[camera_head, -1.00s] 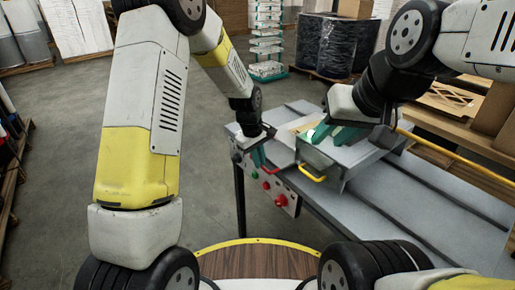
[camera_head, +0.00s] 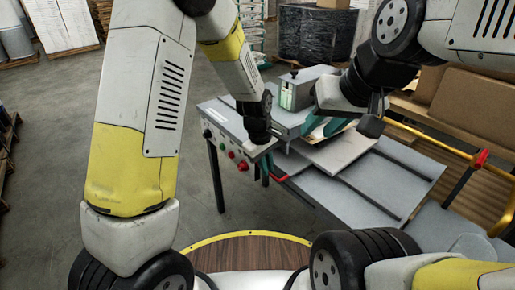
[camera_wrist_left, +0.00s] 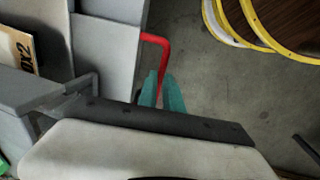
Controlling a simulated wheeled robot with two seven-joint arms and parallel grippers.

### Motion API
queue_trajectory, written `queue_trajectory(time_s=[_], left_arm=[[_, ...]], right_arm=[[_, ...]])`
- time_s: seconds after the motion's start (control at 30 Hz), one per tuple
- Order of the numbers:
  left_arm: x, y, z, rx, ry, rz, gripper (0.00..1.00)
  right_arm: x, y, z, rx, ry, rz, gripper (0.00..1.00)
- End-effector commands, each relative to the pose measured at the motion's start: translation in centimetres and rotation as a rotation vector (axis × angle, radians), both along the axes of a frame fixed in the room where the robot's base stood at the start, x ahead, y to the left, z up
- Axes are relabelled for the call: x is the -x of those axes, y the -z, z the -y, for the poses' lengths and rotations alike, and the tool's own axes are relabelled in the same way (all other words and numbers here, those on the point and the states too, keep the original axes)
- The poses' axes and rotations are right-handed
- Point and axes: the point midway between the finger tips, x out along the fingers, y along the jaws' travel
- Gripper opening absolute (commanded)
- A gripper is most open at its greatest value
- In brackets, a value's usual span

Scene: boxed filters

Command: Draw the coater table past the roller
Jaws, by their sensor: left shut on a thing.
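The grey coater table (camera_head: 385,185) lies flat to the right of the grey roller housing (camera_head: 318,72); the roller itself is not clearly visible. My left gripper (camera_head: 268,162) is at the near edge of the machine, shut on a red handle (camera_head: 279,175). In the left wrist view, its teal fingers (camera_wrist_left: 162,92) are at the lower end of the red handle (camera_wrist_left: 160,40), beside the grey panels. My right gripper (camera_head: 332,126) is above the light plate beside the housing. My wrist hides part of it, and I cannot tell its jaw opening.
A yellow rail (camera_head: 425,139) and brown cartons (camera_head: 480,112) lie to the right.

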Motion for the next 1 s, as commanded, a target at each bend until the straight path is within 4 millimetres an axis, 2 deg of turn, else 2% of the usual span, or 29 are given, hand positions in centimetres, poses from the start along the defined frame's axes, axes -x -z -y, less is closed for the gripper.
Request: queue_trajectory(time_s=[0.03, 0.2, 0.5, 0.7, 1.0], left_arm=[[1.1, 0.0, 0.8, -0.001, 0.009, -0.004, 0.00], [3.9, 0.0, 2.8, -0.001, 0.008, -0.004, 0.00], [7.4, 0.0, 5.3, -0.001, 0.005, -0.002, 0.00], [8.2, 0.0, 5.9, -0.001, 0.002, -0.002, 0.00], [8.3, 0.0, 6.0, 0.000, 0.001, -0.001, 0.00]], right_arm=[[0.0, 0.0, 0.0, 0.000, 0.000, 0.000, 0.34], [0.0, 0.0, 0.0, 0.000, 0.000, 0.000, 0.34], [0.0, 0.0, 0.0, 0.000, 0.000, 0.000, 0.34], [0.0, 0.0, 0.0, 0.000, 0.000, 0.000, 0.34], [0.0, 0.0, 0.0, 0.000, 0.000, 0.000, 0.34]])
